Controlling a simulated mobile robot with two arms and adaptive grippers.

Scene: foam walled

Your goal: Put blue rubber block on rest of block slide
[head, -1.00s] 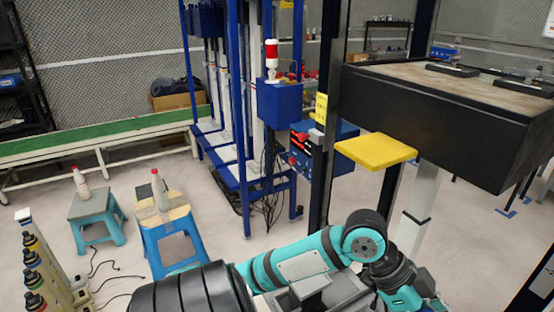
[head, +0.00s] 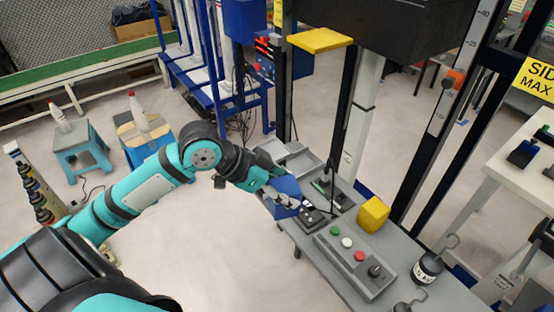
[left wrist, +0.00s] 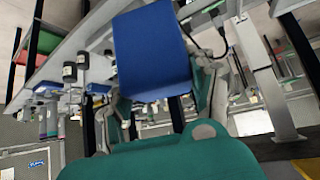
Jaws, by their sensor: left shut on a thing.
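The blue rubber block (head: 284,187) is held in my left gripper (head: 289,201), over the left part of a grey bench. In the left wrist view the block (left wrist: 152,50) sits between the fingers, which press on its two sides. A dark flat fixture (head: 314,219) lies on the bench just right of the block; I cannot tell whether it is the rest of the block slide. The block partly hides the bench there, and I cannot tell the gap below it. My right gripper is not in view.
A yellow block (head: 373,214) sits on the grey bench (head: 412,240). A button box (head: 352,262) lies in front of it. A hooked black weight (head: 428,268) stands further right. A black upright post (head: 340,115) and a yellow shelf (head: 320,40) rise behind.

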